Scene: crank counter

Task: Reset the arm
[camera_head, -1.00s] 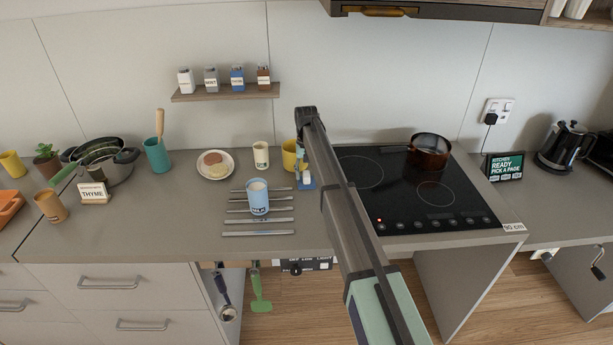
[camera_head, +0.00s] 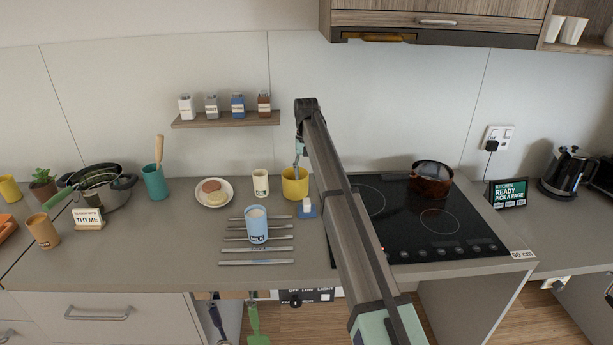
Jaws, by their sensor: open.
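My arm reaches up from the bottom right to an elbow-like end near the wall. My gripper (camera_head: 298,165) hangs down from it, small and partly hidden by the arm. It appears over or just behind the yellow mug (camera_head: 294,184) at the stove's left edge; I cannot tell whether it touches the mug. No held object shows. A small blue block with a white top (camera_head: 307,209) sits just in front of the mug.
A blue milk cup (camera_head: 257,228) stands on metal strips left of my arm. The black cooktop (camera_head: 440,225) carries a brown pot (camera_head: 431,179). A spice shelf (camera_head: 225,120) and a hood (camera_head: 430,38) stick out from the wall. A white cup (camera_head: 260,182) stands left of the mug.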

